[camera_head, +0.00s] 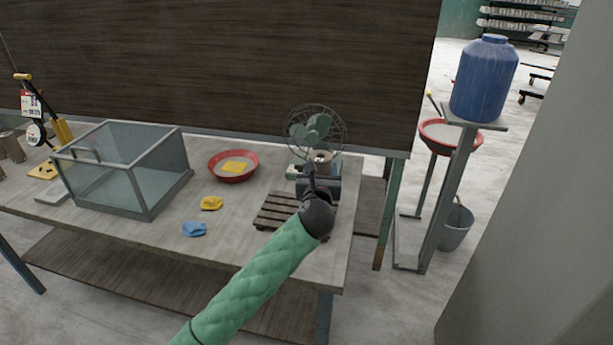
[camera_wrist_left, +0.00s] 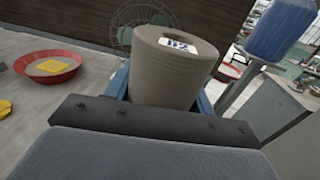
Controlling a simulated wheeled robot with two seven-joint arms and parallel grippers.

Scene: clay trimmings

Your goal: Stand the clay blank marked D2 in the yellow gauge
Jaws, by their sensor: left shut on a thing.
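My left gripper (camera_head: 318,172) is above the right end of the table, over the wooden slatted rack and in front of the green fan. In the left wrist view it is shut on a grey-brown clay blank (camera_wrist_left: 172,75), a hollow cylinder. A white label with dark marking is on the blank; it looks like D2 but is too small to read surely. In the head view my gripper hides most of the blank. A yellow upright (camera_head: 62,131), possibly part of the yellow gauge, stands at the table's far left. My right gripper is not in view.
A glass case (camera_head: 120,170) stands between the yellow upright and my gripper. A red bowl (camera_head: 233,177) with a yellow sponge, a yellow cloth (camera_head: 211,203) and a blue cloth (camera_head: 194,229) lie mid-table. Other clay blanks (camera_head: 12,146) stand far left. The slatted rack (camera_head: 278,210) is below.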

